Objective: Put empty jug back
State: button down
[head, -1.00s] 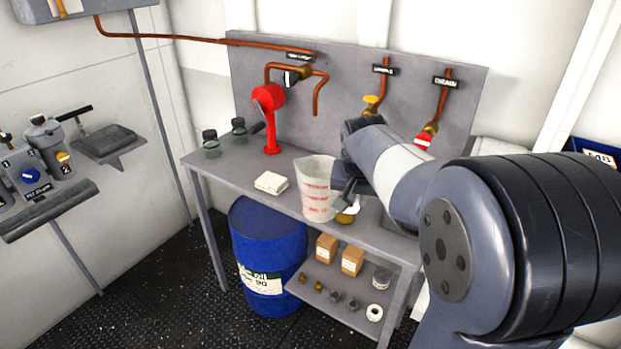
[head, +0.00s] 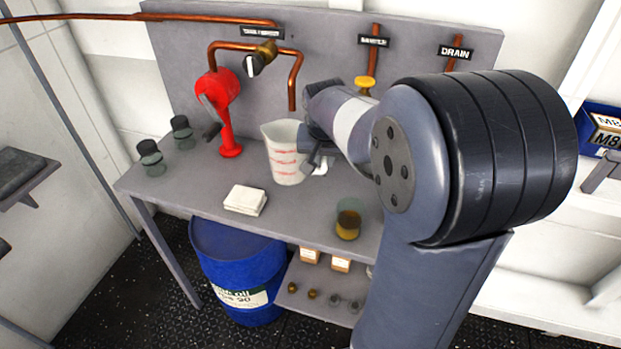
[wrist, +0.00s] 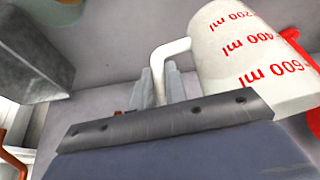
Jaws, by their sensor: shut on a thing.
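The jug (head: 284,158) is a whitish measuring jug with red markings. It is upright over the back half of the bench, just in front of and below the bent copper pipe. My gripper (head: 317,163) is at its right side, shut on its handle. In the wrist view the jug (wrist: 245,60) appears tilted, and its handle (wrist: 163,68) runs between my fingers (wrist: 160,88). I cannot tell whether the jug's base touches the bench. Its inside is not clearly visible.
On the bench (head: 185,200) stand a red hand pump (head: 222,110), two dark-capped jars (head: 150,158), a folded white cloth (head: 245,200) and a jar of amber liquid (head: 348,220). A blue drum (head: 235,265) stands below. The bench between the cloth and amber jar is clear.

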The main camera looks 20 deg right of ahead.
aim_at(325, 171)
jog(key=shift+x, duration=1.05)
jog(key=shift+d+f, duration=0.1)
jog(key=shift+f, duration=1.95)
jog(key=shift+f, duration=0.2)
jog(key=c, duration=1.4)
grip_release()
jog(key=shift+r, duration=0.15)
